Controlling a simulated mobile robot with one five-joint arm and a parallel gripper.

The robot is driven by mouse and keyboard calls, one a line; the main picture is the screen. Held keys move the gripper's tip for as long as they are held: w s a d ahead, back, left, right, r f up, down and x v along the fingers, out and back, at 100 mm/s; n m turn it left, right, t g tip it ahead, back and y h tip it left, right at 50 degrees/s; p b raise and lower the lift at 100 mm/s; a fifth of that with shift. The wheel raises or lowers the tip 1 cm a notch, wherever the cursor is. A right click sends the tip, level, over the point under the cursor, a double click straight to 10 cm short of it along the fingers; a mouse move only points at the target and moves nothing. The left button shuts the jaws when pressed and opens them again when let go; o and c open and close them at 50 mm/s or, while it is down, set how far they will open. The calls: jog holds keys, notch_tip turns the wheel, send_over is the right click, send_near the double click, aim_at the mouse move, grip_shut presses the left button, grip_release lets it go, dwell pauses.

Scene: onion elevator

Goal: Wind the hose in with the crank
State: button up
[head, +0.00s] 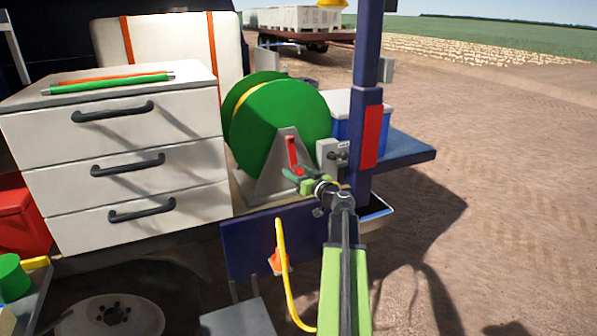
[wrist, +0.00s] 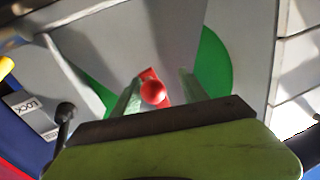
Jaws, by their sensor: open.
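The hose reel is a large green drum (head: 285,120) on a grey stand (head: 285,170) in the head view. Its red crank (head: 292,152) is on the stand's front face. In the wrist view the crank's round red knob (wrist: 153,92) shows between the two fingers of my open gripper (wrist: 160,95). In the head view my gripper (head: 290,174) is at the crank's lower end. I cannot tell whether a finger touches the knob. The yellow hose (head: 283,270) hangs down in front of the truck bed. A strip of yellow also shows on the drum.
A grey box with a lever (head: 334,157) stands right of the reel; a LOCK label (wrist: 30,115) shows in the wrist view. A white drawer cabinet (head: 120,160) is on the left. A blue post (head: 366,90) and blue cooler (head: 345,125) are on the right.

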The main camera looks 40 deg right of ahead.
jog(key=shift+s+d, duration=0.25)
jog(key=shift+d, duration=0.1)
jog(key=c, duration=0.5)
jog(key=shift+d, duration=0.1)
grip_shut()
jog(key=shift+s, duration=0.1)
